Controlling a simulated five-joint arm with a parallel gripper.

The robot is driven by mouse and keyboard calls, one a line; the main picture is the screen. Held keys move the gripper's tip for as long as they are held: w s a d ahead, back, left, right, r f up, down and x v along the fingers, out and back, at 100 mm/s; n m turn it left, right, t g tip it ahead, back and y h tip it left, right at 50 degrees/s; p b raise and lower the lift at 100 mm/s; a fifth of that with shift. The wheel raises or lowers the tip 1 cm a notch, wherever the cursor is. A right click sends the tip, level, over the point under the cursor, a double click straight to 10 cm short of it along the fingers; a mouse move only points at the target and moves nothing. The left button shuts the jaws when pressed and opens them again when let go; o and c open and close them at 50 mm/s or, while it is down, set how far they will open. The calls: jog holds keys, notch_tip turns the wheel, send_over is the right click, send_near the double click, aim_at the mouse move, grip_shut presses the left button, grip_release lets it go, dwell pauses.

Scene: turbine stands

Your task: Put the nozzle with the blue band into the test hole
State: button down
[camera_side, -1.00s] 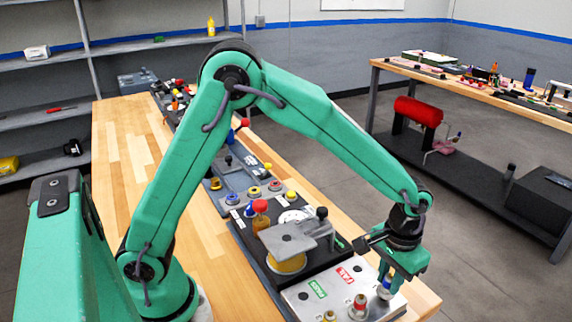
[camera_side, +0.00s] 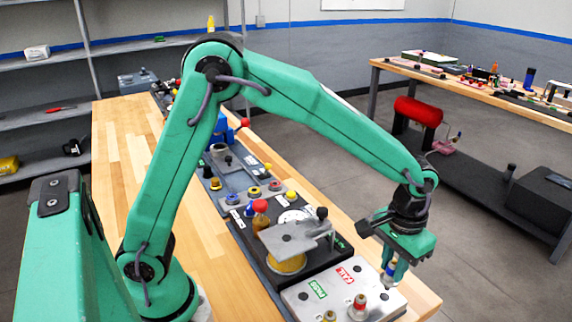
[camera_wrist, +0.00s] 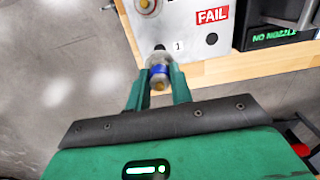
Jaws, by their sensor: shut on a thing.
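My gripper (camera_side: 391,273) is shut on the nozzle with the blue band (camera_side: 388,270), just above the right part of the grey metal plate (camera_side: 345,284). In the wrist view the nozzle (camera_wrist: 159,72) sits upright between the fingers of my gripper (camera_wrist: 158,92), with its blue band showing. A dark spot, perhaps a hole, is at its far end beside a label "1". The black test stand (camera_side: 337,250) stands behind the plate, with a grey clamp plate (camera_side: 290,238) over an amber part. In the wrist view its display (camera_wrist: 275,36) reads "NO NOZZLE". I cannot make out the test hole.
A red-banded nozzle (camera_side: 359,304) and a yellowish one (camera_side: 330,316) stand on the plate, near its green PASS and red FAIL (camera_side: 345,274) labels. The table's wood left of these is clear.

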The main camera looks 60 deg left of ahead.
jog(key=shift+a+r, duration=0.1)
dwell(0.3)
jog(key=s+a+r+n, duration=0.2)
jog(key=s+a+r, duration=0.3)
jog(key=a, duration=0.4)
jog(key=s+a+r+n, duration=0.2)
jog(key=s+a+r, duration=0.3)
jog(key=a, duration=0.5)
jog(key=s, duration=0.2)
jog(key=shift+s+r+n, duration=0.3)
jog(key=shift+s, duration=0.1)
jog(key=shift+f, duration=0.1)
jog(key=shift+f, duration=2.35)
jog(key=shift+s+f, duration=0.1)
jog(key=shift+f, duration=1.85)
jog(key=c, duration=1)
grip_release()
jog(key=shift+r, duration=0.1)
